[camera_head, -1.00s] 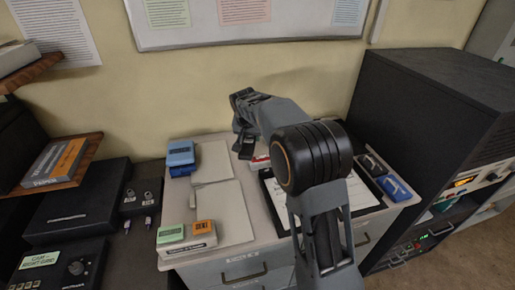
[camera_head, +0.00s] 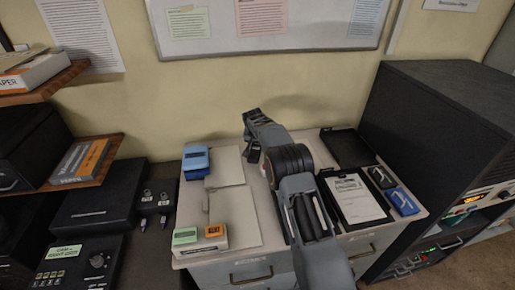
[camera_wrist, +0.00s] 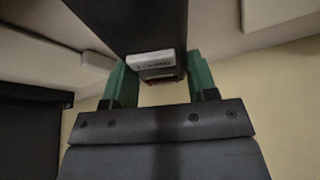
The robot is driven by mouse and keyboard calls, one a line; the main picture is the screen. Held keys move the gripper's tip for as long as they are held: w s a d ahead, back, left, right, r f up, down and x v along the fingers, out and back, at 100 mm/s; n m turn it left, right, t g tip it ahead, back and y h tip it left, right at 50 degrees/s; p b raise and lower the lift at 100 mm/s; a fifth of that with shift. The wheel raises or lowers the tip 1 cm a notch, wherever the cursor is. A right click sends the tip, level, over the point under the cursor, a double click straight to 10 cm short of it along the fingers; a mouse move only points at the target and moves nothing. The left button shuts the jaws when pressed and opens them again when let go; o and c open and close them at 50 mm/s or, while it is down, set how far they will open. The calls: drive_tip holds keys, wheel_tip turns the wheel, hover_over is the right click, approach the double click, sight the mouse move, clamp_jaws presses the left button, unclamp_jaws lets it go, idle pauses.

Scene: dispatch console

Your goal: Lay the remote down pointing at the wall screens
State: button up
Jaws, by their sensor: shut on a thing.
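My gripper (camera_wrist: 152,86) shows green fingers in the wrist view, shut on a long dark object, which I take to be the remote (camera_wrist: 125,22). A pale, labelled end with a reddish strip shows between the fingers; I cannot tell if it belongs to the held object. In the head view my gripper (camera_head: 252,152) is over the back of the cabinet top (camera_head: 238,258), near the wall. My arm hides most of the held object there. No wall screens show; the wall bears a whiteboard (camera_head: 275,38) with paper sheets.
A blue block (camera_head: 196,160) and pale folders (camera_head: 228,200) lie left of my arm, with green and orange labelled blocks (camera_head: 200,235) in front. A black clipboard (camera_head: 352,197) and a tray with dark and blue items (camera_head: 403,200) lie right. A tall black rack (camera_head: 440,130) stands right.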

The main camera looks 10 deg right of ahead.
sight(257, 145)
wheel_tip(257, 145, down, 2)
drive_tip(key=shift+f+p, duration=0.1)
drive_tip(key=shift+p, duration=0.5)
drive_tip(key=shift+f, duration=0.4)
drive_tip(key=shift+f, duration=0.15)
drive_tip(key=o, duration=0.6)
drive_tip(key=shift+f, duration=0.1)
drive_tip(key=o, duration=0.4)
drive_tip(key=shift+o, duration=0.2)
